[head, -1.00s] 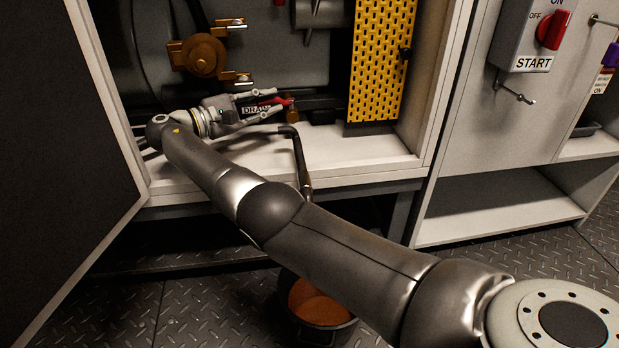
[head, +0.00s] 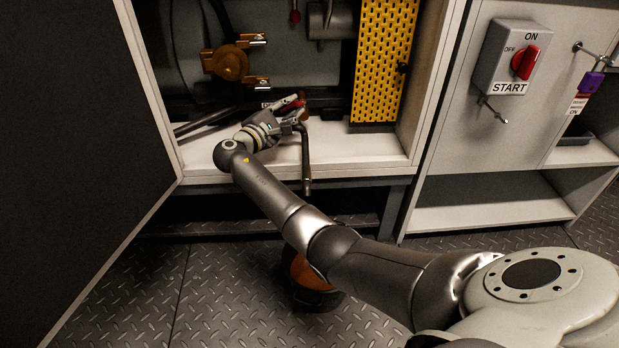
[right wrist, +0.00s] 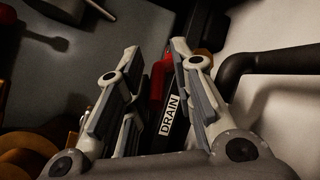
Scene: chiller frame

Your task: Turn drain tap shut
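The drain tap has a red handle (right wrist: 157,80), which also shows as a small red piece in the head view (head: 291,106). My right gripper (head: 301,108) is at the tap inside the cabinet. In the right wrist view its two fingers (right wrist: 156,52) are apart, with the red handle between them and nearer the right finger. A gap shows on the left; contact on the right is hidden. A dark bent drain pipe (head: 306,165) hangs over the cabinet's front edge. My left gripper is not in view.
A bucket with orange-brown contents (head: 312,275) stands on the floor, partly behind my right arm. A yellow perforated guard (head: 382,62) is right of the tap, a brass-coloured fitting (head: 230,65) above left. An open dark door (head: 70,130) fills the left side.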

